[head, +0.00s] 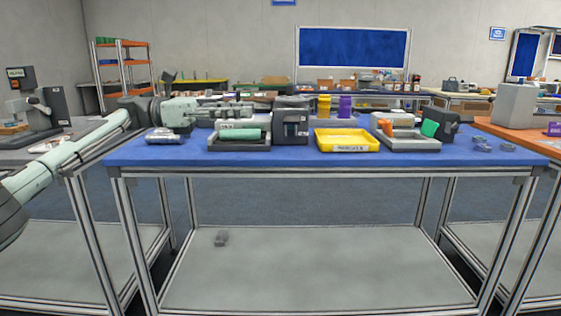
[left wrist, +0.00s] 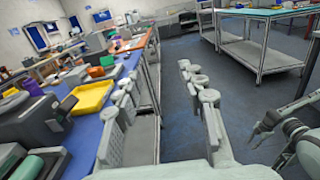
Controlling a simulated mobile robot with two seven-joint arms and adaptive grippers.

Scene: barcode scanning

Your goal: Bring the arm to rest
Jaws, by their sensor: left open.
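My left arm comes in from the left in the head view and reaches over the blue table (head: 290,157). My left gripper (head: 246,111) is open and empty, above the table's left part, beside a dark boxy device (head: 291,130). In the left wrist view my left gripper (left wrist: 158,78) shows its two fingers wide apart with nothing between them; floor shows through the gap. My right gripper (left wrist: 268,138) appears at the right edge of the left wrist view, small and away from the table; its jaw state is unclear.
On the table stand a grey tray (head: 217,145) with a green item, a yellow tray (head: 347,148) and a grey tray (head: 412,147) with orange and green items. Small packs lie at both ends. Side tables flank it.

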